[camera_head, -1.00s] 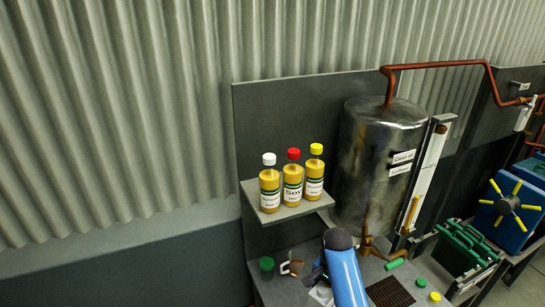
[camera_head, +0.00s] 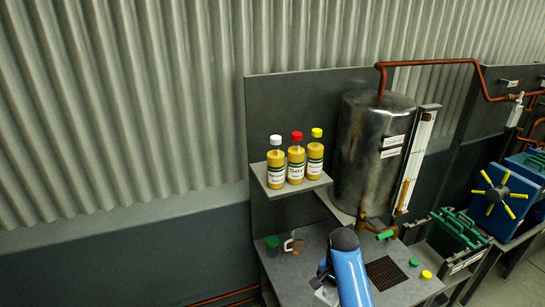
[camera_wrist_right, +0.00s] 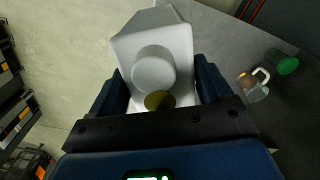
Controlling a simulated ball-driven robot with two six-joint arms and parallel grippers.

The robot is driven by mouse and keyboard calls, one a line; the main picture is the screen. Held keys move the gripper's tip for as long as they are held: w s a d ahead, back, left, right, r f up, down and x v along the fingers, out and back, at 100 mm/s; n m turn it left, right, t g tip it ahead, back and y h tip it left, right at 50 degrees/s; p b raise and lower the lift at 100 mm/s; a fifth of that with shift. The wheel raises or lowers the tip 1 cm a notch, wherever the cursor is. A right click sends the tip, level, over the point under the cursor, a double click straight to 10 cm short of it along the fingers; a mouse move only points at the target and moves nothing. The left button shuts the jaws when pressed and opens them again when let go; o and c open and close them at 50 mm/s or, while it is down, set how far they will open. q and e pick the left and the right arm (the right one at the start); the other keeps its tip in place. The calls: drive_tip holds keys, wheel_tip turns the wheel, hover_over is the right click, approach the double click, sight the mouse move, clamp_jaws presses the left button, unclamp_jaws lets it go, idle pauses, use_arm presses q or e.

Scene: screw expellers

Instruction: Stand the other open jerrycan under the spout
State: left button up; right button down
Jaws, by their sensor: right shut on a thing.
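My right gripper (camera_wrist_right: 158,88) is shut on a white jerrycan (camera_wrist_right: 178,42), with a finger on each side of it. The wrist view shows a pale round part and an olive-yellow disc on the jerrycan; I cannot tell which is its mouth. In the head view my blue right arm hides most of it, and a bit of white shows beside the gripper (camera_head: 323,280). The spout (camera_head: 364,224), a brass tap with a green handle (camera_head: 386,235), is at the foot of the steel tank (camera_head: 368,150), right of and beyond my gripper. My left gripper is out of view.
A dark grate (camera_head: 386,273) lies in the bench (camera_head: 308,262). Two loose caps, green (camera_head: 414,262) and yellow (camera_head: 426,274), are right of it. A clear mug (camera_head: 294,245) and a green-capped item (camera_head: 272,243) stand left. Three oil bottles (camera_head: 296,165) stand on a shelf above.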

drive_tip(key=shift+f+n+b, duration=0.25)
drive_tip(key=shift+n+b, duration=0.05)
drive_tip(key=s+d+f+n+b, duration=0.2)
drive_tip(key=f+n+b, duration=0.4)
drive_tip(key=f, duration=0.3)
drive_tip(key=s+d+f+n+b, duration=0.2)
drive_tip(key=s+f+n+b, duration=0.1)
drive_tip(key=f+n+b, duration=0.4)
wheel_tip(320, 180, down, 2)
drive_tip(key=shift+f+b, duration=0.15)
drive_tip(key=shift+b, duration=0.9)
